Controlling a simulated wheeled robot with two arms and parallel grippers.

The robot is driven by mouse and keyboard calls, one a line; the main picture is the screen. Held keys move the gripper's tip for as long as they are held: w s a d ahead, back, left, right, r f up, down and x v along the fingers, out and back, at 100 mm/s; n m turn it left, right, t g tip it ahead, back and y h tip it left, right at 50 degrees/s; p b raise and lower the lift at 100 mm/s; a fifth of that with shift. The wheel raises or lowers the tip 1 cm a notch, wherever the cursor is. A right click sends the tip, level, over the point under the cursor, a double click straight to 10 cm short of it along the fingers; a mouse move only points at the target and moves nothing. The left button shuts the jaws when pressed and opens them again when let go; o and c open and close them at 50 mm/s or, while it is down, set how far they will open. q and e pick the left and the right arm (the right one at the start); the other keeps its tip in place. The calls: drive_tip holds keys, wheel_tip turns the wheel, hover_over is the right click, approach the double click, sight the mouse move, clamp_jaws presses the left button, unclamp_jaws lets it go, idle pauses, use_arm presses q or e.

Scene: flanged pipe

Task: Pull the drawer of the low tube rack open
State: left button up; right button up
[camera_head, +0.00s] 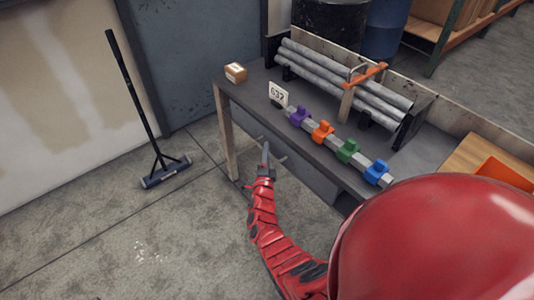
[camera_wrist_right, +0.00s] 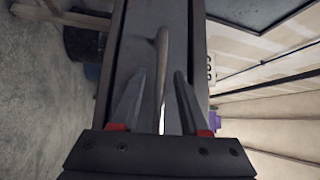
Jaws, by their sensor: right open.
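The tube rack holds several grey pipes (camera_head: 345,78) lying on the dark workbench (camera_head: 250,92). A grey front panel under the bench top, apparently the drawer front, faces my right arm and is mostly covered in the head view. My right gripper (camera_head: 265,152) is at this front, below the bench edge. In the right wrist view, a slim bar like a handle (camera_wrist_right: 163,58) stands out from the panel between the open fingers of my right gripper (camera_wrist_right: 159,78). I cannot tell whether the fingers touch it. My left gripper is not in view.
On the bench are a grey rail with purple, orange, green (camera_head: 347,150) and blue clips, a number card (camera_head: 278,94) and a small cardboard box (camera_head: 235,72). A push broom (camera_head: 165,170) stands by the wall.

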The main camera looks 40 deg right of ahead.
clamp_jaws()
idle(1.4)
